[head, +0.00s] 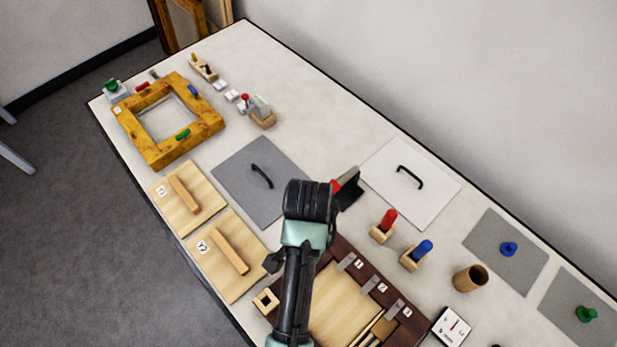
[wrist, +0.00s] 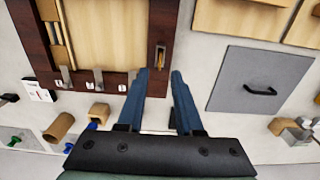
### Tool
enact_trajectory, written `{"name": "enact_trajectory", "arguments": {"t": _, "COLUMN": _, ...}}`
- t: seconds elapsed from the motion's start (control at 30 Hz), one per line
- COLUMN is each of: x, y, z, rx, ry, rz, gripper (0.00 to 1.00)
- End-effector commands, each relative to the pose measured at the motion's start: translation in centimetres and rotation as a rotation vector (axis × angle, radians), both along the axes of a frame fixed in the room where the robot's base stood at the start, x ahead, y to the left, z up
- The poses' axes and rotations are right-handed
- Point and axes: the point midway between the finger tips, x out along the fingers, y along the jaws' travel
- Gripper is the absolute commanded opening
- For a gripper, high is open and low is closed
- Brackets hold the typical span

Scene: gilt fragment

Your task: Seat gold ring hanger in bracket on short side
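In the wrist view, a small gold piece (wrist: 160,58), which looks like the ring hanger, is at a narrow bracket (wrist: 161,47) on the short side of the dark wooden frame (wrist: 163,17). I cannot tell if it is fully seated. My gripper (wrist: 161,72) is open, its two blue-grey fingers on either side of the line to the gold piece, tips just short of it. Nothing shows between the fingers. In the head view my arm hides the fingertips and this short side; the dark frame (head: 345,248) shows only in part.
A grey mat with a black handle (wrist: 260,90) lies to the right in the wrist view. The head view shows red (head: 388,220) and blue (head: 421,248) pegs, a wooden cup (head: 470,279) and a yellow frame (head: 157,150).

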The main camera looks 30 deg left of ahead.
Motion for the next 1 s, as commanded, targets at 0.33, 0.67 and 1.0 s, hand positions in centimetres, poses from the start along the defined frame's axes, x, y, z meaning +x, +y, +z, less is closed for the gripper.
{"name": "enact_trajectory", "arguments": {"t": 0.33, "x": 0.1, "y": 0.0, "z": 5.5, "rx": 0.001, "ry": -0.001, "rz": 0.001, "gripper": 0.35}}
{"name": "enact_trajectory", "arguments": {"t": 0.67, "x": 0.2, "y": 0.0, "z": 5.8, "rx": 0.003, "ry": -0.007, "rz": 0.001, "gripper": 0.35}}
{"name": "enact_trajectory", "arguments": {"t": 1.0, "x": 15.3, "y": -0.8, "z": 22.2, "rx": 0.113, "ry": -0.761, "rz": 0.111, "gripper": 0.35}}
